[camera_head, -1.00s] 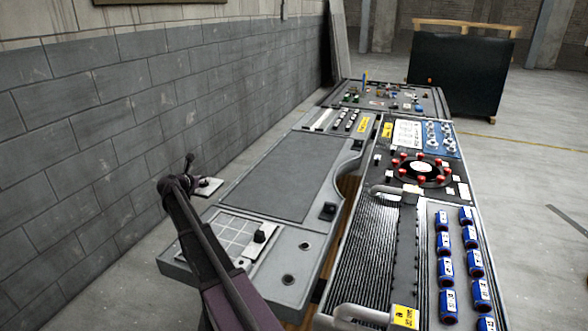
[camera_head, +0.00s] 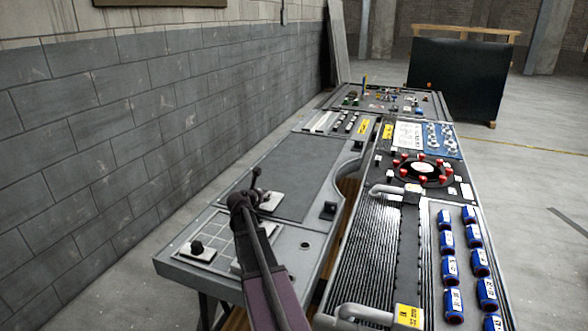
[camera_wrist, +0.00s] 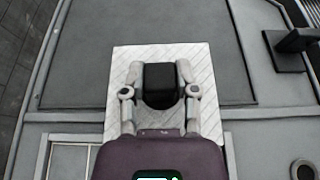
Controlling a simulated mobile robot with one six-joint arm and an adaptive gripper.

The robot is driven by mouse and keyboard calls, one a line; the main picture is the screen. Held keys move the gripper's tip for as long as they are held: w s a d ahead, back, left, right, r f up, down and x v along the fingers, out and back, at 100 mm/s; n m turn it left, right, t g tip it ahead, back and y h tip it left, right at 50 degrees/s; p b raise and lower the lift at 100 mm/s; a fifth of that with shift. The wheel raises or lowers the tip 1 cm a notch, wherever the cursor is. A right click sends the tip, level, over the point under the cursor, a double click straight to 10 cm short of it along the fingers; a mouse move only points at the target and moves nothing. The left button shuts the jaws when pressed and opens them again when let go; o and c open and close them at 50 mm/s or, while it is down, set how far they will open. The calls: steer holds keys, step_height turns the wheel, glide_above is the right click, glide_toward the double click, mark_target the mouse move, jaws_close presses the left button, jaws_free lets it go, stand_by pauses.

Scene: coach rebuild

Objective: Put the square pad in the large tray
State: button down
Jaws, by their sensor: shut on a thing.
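The square pad (camera_wrist: 204,75) is a pale, finely striped plate with a black block-like knob (camera_wrist: 160,82) on top. My gripper (camera_wrist: 160,76) is shut on the knob, one finger on each side. In the head view the pad (camera_head: 270,202) shows beside my gripper (camera_head: 255,188), over the near part of the large tray (camera_head: 300,165). The large tray is a wide, dark grey, sunken panel in the left bench, with a thin rim. In the wrist view the tray (camera_wrist: 150,22) lies beyond and under the pad. I cannot tell whether the pad touches it.
A gridded plate (camera_head: 216,236) with a black knob (camera_head: 197,247) lies at the bench's near end, partly behind my arm. A small black block (camera_head: 328,210) stands right of the tray. The right console (camera_head: 425,222) has handles and blue knobs. A wall (camera_head: 130,130) runs along the left.

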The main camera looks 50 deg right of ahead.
steer(key=w+d, duration=0.2)
steer(key=w, duration=0.2)
steer(key=w+d+f+b, duration=0.1)
steer(key=w, duration=0.4)
steer(key=w+d, duration=0.2)
steer(key=w, duration=0.2)
steer(key=shift+w+d+f, duration=0.2)
steer(key=shift+w+d, duration=0.05)
steer(key=shift+d, duration=0.1)
steer(key=shift+w, duration=0.1)
steer(key=shift+w+d, duration=0.15)
steer(key=shift+w, duration=0.15)
steer(key=shift+w+d+f+b, duration=0.1)
steer(key=shift+w+f+b, duration=0.15)
steer(key=shift+f+b, duration=1.6)
steer(key=shift+b, duration=0.2)
steer(key=shift+f, duration=0.15)
steer(key=shift+c, duration=1.9)
jaws_free()
